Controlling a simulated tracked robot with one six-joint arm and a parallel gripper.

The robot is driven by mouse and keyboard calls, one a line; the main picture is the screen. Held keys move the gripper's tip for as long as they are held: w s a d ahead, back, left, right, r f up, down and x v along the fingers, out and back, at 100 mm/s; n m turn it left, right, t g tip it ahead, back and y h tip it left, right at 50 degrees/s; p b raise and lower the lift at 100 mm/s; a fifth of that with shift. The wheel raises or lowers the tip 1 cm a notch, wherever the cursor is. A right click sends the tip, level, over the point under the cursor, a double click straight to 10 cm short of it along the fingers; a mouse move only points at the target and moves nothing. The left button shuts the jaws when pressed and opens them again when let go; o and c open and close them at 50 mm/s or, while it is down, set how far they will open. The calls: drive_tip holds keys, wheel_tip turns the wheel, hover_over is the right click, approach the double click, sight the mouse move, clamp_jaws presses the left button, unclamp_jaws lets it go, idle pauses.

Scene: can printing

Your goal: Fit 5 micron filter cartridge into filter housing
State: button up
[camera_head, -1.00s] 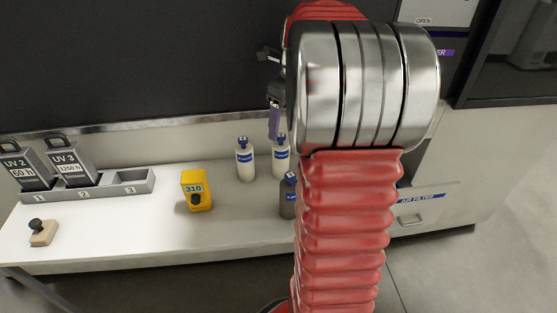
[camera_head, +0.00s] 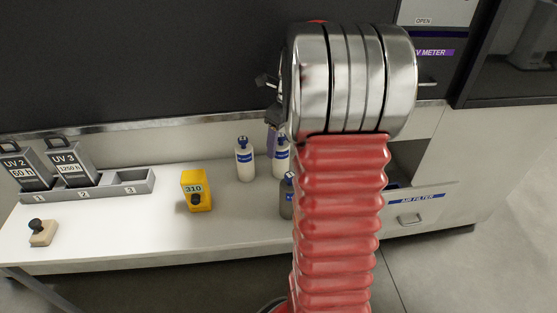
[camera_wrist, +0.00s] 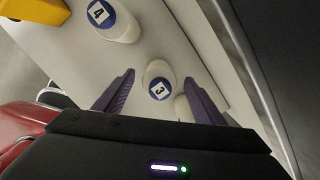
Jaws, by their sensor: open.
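My gripper (camera_wrist: 157,80) is open, with its two dark purple fingers spread in the wrist view. A bottle with cap number 3 (camera_wrist: 158,72) shows between the fingertips from above, and I see no grip on it. A pale rounded object (camera_wrist: 183,108) lies partly hidden beside the right finger; I cannot tell what it is. In the head view my gripper (camera_head: 271,140) is mostly hidden behind my arm, close to the white bottle (camera_head: 281,160). I cannot make out the 5 micron filter cartridge or the filter housing in either view.
Bottle 4 (camera_wrist: 113,20) stands apart at upper left in the wrist view. A grey bottle (camera_head: 287,195) stands near my arm. A yellow 310 device (camera_head: 196,190), a stamp (camera_head: 42,233) and a UV rack (camera_head: 130,183) share the bench. The AIR FILTER drawer (camera_head: 420,210) is at right.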

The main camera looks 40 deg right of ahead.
drive_tip(key=shift+w+f, duration=0.2)
drive_tip(key=shift+f, duration=0.8)
drive_tip(key=shift+c, duration=0.3)
drive_tip(key=c, duration=1.5)
